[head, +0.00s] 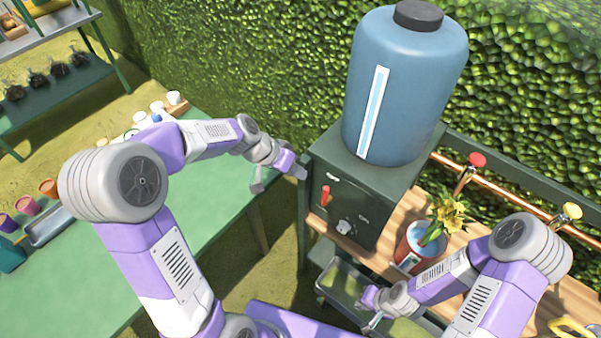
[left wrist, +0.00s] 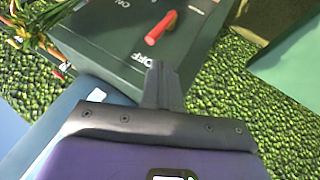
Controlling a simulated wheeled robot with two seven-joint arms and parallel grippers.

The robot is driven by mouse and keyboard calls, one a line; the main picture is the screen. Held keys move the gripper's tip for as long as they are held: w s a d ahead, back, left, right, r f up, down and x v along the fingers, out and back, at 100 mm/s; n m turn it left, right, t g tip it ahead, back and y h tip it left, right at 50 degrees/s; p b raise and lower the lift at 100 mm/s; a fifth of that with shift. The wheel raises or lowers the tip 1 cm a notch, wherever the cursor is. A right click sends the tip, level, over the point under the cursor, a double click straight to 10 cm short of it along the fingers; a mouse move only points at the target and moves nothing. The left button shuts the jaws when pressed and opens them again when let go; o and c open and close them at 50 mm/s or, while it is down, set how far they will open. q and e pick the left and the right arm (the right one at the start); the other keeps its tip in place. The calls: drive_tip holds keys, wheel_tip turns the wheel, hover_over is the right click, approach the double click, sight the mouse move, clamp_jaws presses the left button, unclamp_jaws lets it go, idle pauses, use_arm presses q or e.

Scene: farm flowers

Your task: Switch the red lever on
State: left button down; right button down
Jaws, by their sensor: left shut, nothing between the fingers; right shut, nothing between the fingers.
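The red lever (head: 325,195) is on the front of the dark green box (head: 345,222) under the blue tank. In the left wrist view the red lever (left wrist: 161,28) sits on a panel marked ON and OFF, and its free end lies nearer the OFF marking. My left gripper (head: 301,173) is shut and empty, beside the box's upper left corner. In the left wrist view its fingers (left wrist: 161,72) are together, close to the OFF marking and apart from the lever. My right gripper (head: 373,323) is shut and empty, low over the metal trough.
The blue tank (head: 405,85) stands on the box. A grey knob (head: 345,226) is right of the lever. A red pot with yellow flowers (head: 420,243) stands on the wooden bench at right. A green table (head: 195,225) is at left, and a hedge stands behind.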

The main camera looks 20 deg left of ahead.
sight(327, 194)
use_arm(q)
drive_tip(key=b+x, duration=0.1)
drive_tip(key=x, duration=0.6)
drive_tip(key=shift+w+d+f, duration=0.15)
drive_tip(key=shift+d+f, duration=0.1)
drive_tip(key=shift+f, duration=0.05)
